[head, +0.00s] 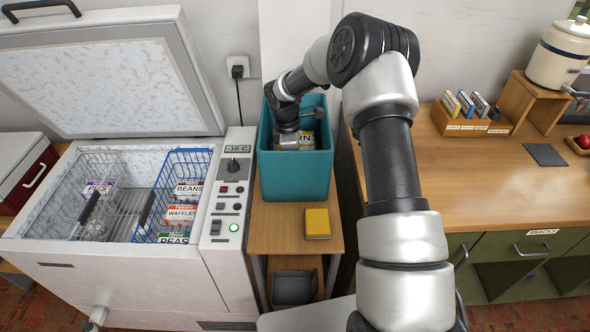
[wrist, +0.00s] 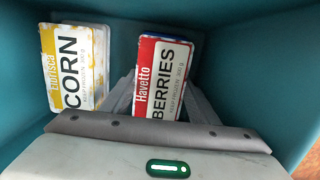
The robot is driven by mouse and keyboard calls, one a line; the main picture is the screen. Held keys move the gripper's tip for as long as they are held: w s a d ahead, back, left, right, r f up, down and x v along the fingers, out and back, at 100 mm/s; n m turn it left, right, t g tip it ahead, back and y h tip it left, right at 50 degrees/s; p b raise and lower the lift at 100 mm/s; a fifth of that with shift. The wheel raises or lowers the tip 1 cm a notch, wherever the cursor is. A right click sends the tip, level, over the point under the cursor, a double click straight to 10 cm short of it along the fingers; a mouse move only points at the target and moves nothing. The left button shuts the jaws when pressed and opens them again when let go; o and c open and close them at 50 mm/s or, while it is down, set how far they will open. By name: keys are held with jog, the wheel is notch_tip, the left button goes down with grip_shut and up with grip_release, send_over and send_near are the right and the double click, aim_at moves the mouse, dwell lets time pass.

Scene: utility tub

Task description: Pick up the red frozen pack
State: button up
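The red frozen pack, a red and white box labelled Havetto BERRIES (wrist: 163,80), is inside the teal tub (head: 295,176). It shows in the wrist view but is hidden by my arm in the head view. My gripper (wrist: 163,88) reaches down into the tub. Its grey fingers are spread, one on each side of the berries pack, and partly hidden by it. I cannot tell whether they touch it. A yellow and white CORN pack (wrist: 75,68) lies to the left in the tub, apart from the fingers.
The tub walls surround my gripper closely. An open chest freezer (head: 120,255) with a blue basket (head: 147,208) of packs stands left. A yellow block (head: 317,223) lies in front of the tub. A wooden counter (head: 500,180) is at the right.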

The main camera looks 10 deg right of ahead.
jog(key=shift+c, duration=0.8)
jog(key=shift+r, duration=0.15)
